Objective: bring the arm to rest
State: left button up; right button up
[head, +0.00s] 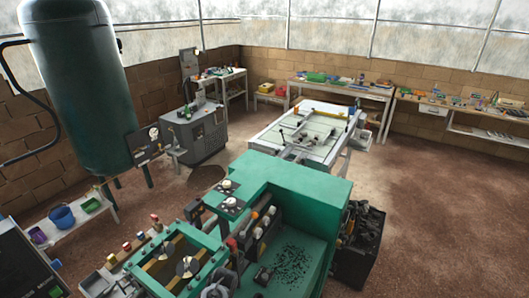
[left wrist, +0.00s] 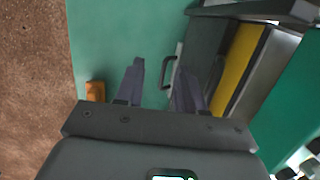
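My left gripper (left wrist: 159,70) shows in the left wrist view. Its two dark fingers stand apart with nothing held between them. Beyond the fingers is a flat green machine surface (left wrist: 105,35). A small dark handle (left wrist: 168,72) shows near the right finger; I cannot tell how far it is from the finger. I cannot make out either gripper in the head view, and my right gripper is not seen.
The green machine (head: 300,180) fills the lower middle of the head view. A black crate (head: 357,250) stands at its right. A white table (head: 305,130) stands behind it. A tall green tank (head: 80,80) is at left. Brown floor (head: 450,220) is clear at right.

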pick_arm(q)
jog(key=s+a+f+g+h+p, duration=0.15)
jog(key=s+f, duration=0.35)
jog(key=s, duration=0.7)
jog(key=s+a+f+y+p, duration=0.15)
jog(key=s+f, duration=0.35)
jog(key=s, duration=0.8)
jog(key=s+a+r+n+h+p, duration=0.2)
jog(key=s+r, duration=0.5)
jog(key=s, duration=0.2)
jog(key=w+r+n+t, duration=0.1)
jog(key=w+r+t, duration=0.1)
jog(key=r, duration=0.9)
jog(key=w+a+r+n+t, duration=0.1)
jog(key=r+t, duration=0.3)
jog(key=r, duration=0.8)
jog(key=shift+w+p, duration=0.35)
jog(key=shift+w, duration=0.15)
